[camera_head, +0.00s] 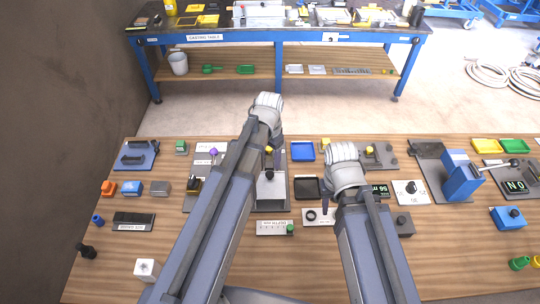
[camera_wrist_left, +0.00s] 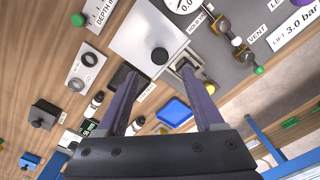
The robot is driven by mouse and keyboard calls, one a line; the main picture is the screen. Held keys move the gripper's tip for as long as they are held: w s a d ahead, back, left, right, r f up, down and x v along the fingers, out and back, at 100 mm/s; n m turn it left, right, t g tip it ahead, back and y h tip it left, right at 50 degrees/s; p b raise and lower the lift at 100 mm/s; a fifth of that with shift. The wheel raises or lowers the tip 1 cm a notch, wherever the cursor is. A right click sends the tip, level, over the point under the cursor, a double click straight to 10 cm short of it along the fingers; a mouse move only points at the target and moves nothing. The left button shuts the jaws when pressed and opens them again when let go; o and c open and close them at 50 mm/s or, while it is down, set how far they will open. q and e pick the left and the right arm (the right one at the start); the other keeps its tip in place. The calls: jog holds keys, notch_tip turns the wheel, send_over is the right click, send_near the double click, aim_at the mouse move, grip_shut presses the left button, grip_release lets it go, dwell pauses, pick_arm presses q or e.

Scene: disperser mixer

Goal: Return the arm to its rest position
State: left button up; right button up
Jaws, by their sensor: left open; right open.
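My left gripper (camera_head: 272,158) is in the middle of the head view, above the bench beside a silver plate with a black knob (camera_head: 270,189). In the left wrist view its two purple fingers (camera_wrist_left: 158,76) are spread apart with nothing held between them. The silver plate with the black knob (camera_wrist_left: 152,40) shows beyond the fingertips. My right gripper (camera_head: 328,198) is over the bench to the right, near a black square tray (camera_head: 307,188). It is open, and its fingers are partly hidden by its wrist.
The wooden bench (camera_head: 120,262) holds many small items. A blue tray (camera_head: 303,151) lies between the arms toward the back. A tall blue device (camera_head: 461,178) stands at right. A blue-framed casting table (camera_head: 290,34) stands behind, across open floor (camera_head: 240,108).

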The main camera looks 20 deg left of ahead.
pick_arm(q)
jog(key=s+d+f+n+b, duration=0.1)
jog(key=s+d+f+b, duration=0.2)
jog(key=s+d, duration=0.2)
jog(key=s+d+f+n+y+b, duration=0.1)
jog(key=s+d+f+b, duration=0.3)
jog(key=s, duration=0.4)
jog(key=shift+s+d, duration=0.15)
jog(key=shift+d, duration=0.5)
